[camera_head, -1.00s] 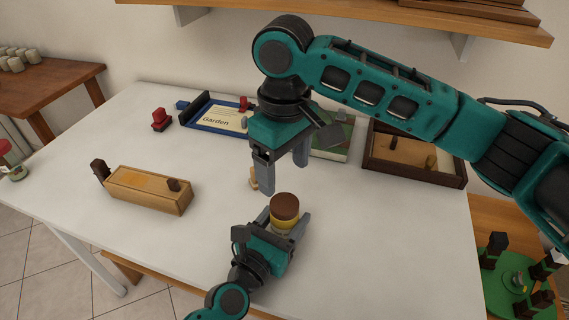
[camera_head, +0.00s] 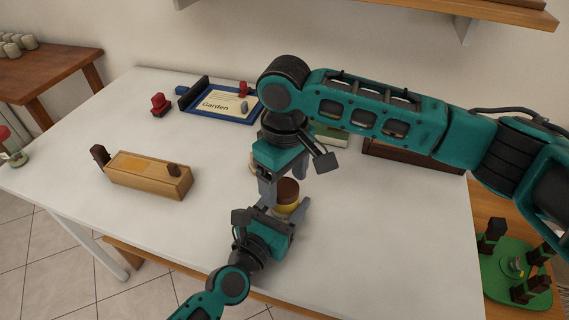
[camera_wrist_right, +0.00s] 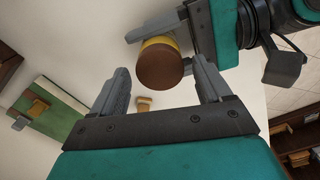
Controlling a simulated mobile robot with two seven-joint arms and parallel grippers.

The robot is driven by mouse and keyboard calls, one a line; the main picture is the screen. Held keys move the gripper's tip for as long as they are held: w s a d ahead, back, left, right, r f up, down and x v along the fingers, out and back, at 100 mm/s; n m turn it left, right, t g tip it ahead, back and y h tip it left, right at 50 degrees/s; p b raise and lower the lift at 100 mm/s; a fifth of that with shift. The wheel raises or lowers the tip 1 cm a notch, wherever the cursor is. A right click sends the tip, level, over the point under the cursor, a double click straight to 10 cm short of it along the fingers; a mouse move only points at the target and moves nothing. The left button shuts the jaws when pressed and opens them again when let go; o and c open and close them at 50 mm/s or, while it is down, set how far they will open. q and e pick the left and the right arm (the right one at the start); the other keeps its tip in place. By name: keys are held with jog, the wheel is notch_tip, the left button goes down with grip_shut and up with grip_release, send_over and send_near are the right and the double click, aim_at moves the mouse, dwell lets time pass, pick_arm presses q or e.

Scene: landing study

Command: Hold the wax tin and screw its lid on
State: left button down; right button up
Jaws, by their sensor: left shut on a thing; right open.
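The wax tin (camera_head: 283,210) is a yellow cylinder, held upright between the fingers of my left gripper (camera_head: 284,215) just above or on the table; I cannot tell which. The brown round lid (camera_head: 289,188) sits on top of it; how tightly it is seated does not show. In the right wrist view the lid (camera_wrist_right: 159,68) faces the camera, with a yellow band of tin (camera_wrist_right: 160,41) behind. My right gripper (camera_wrist_right: 163,72) is open and pointing down, its fingertips on either side of the lid and apart from it.
A wooden box (camera_head: 145,178) with dark knobs stands left on the white table (camera_head: 375,230). A blue-framed "Garden" card (camera_head: 215,105) and a red figure (camera_head: 160,103) lie behind. A small wooden piece (camera_wrist_right: 143,103) is near the tin. The table's front right is clear.

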jog(key=shift+f, duration=0.3)
jog(key=shift+c, duration=0.3)
jog(key=c, duration=1)
jog(key=o, duration=1.2)
jog(key=shift+r, duration=0.1)
notch_tip(320, 180, up, 12)
jog(key=shift+f, duration=0.1)
pick_arm(q)
jog(key=shift+c, duration=0.8)
grip_release()
